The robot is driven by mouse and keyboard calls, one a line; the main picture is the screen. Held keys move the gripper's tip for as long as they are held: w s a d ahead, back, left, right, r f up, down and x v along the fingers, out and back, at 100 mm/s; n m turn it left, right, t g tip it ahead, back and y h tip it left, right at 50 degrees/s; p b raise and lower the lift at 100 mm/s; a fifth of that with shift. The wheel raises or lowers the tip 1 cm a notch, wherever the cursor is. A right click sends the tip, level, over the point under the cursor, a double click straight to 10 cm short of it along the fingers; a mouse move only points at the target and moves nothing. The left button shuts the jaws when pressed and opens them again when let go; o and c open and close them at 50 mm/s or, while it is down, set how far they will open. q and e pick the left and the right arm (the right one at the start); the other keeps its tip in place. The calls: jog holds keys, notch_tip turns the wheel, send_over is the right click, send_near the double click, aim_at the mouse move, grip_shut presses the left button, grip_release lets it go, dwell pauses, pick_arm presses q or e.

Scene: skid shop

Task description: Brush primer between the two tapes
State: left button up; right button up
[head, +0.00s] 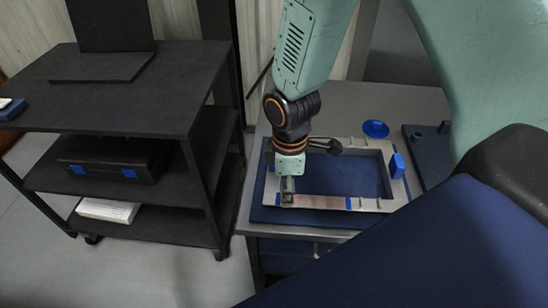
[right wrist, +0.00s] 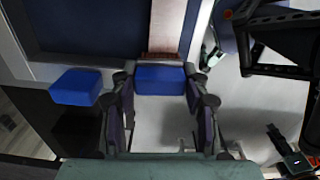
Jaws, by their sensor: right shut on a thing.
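A grey metal frame (head: 330,200) lies on a blue mat (head: 300,218) on the table. My right gripper (head: 288,198) is over the front left corner. In the right wrist view, my right gripper (right wrist: 162,108) is shut on the blue handle of a brush (right wrist: 160,82). Its brownish bristles (right wrist: 162,56) point at the end of a pale bar (right wrist: 168,22); I cannot tell whether they touch. My left gripper is not in view.
A blue block (head: 397,165) stands at the frame's right bar. A blue dish (head: 376,129) sits behind the frame. A dark tray (head: 428,160) lies on the right. A black shelf cart (head: 130,92) stands left of the table, with a floor gap between.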

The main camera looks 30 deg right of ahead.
jog(key=shift+w+a, duration=0.4)
jog(key=shift+a, duration=0.25)
jog(key=shift+w+a+r+p, duration=0.15)
jog(key=shift+r+p, duration=0.1)
jog(key=shift+p, duration=0.25)
jog(key=shift+r, duration=0.7)
jog(key=shift+s+d+r+p, duration=0.45)
jog(key=shift+r+p, duration=0.2)
jog(key=shift+p, duration=0.3)
jog(key=shift+r+p, duration=0.3)
notch_tip(320, 180, up, 4)
jog(key=p, duration=0.4)
jog(key=shift+r+p, duration=0.25)
jog(key=shift+p, duration=0.1)
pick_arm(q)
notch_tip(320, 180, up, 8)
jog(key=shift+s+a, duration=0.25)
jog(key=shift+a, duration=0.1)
pick_arm(e)
jog(key=shift+w+a+f, duration=0.15)
jog(key=shift+w+a, duration=0.1)
jog(key=shift+w, duration=0.1)
